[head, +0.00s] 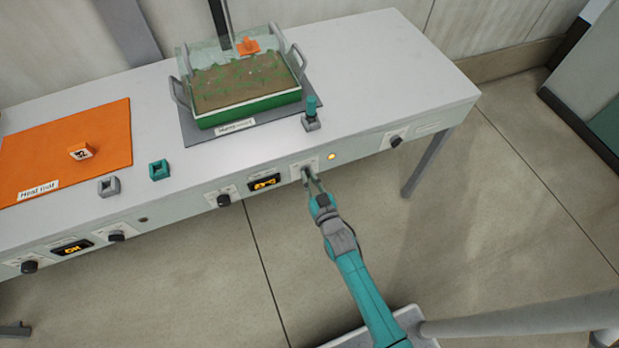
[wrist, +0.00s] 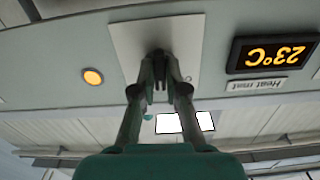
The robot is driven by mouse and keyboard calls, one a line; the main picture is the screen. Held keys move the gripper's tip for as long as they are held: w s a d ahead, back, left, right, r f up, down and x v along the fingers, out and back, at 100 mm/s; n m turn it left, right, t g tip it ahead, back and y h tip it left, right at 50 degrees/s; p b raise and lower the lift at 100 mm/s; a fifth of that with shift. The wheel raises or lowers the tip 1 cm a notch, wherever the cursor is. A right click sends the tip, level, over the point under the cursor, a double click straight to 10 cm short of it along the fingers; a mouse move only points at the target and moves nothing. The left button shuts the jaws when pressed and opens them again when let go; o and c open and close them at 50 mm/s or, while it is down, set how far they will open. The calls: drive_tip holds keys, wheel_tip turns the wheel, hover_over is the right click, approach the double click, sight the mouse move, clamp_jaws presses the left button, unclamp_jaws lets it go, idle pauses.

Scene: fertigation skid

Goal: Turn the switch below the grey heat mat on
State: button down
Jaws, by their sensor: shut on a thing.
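The grey heat mat (head: 194,131) lies on the bench top under a green tray of soil. Below it, on the bench's front panel, the switch (head: 305,169) sits on a pale plate. My gripper (head: 311,183) reaches up to it from the front, its fingers shut on the switch's dark knob. In the wrist view, my gripper (wrist: 160,75) closes around the switch (wrist: 158,56), and the fingers hide much of it. An amber lamp (head: 331,156) beside the plate is lit; it also shows in the wrist view (wrist: 92,76).
A display (head: 264,182) reading 23°C in the wrist view and a black knob (head: 223,200) sit left of the switch. Another knob (head: 396,141) is to the right. An orange mat (head: 75,145) lies on the left of the bench. The floor in front is open.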

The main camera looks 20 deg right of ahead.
drive_tip(key=m, duration=0.4)
drive_tip(key=shift+m, duration=2.1)
drive_tip(key=c, duration=1.2)
unclamp_jaws()
drive_tip(key=s, duration=1.2)
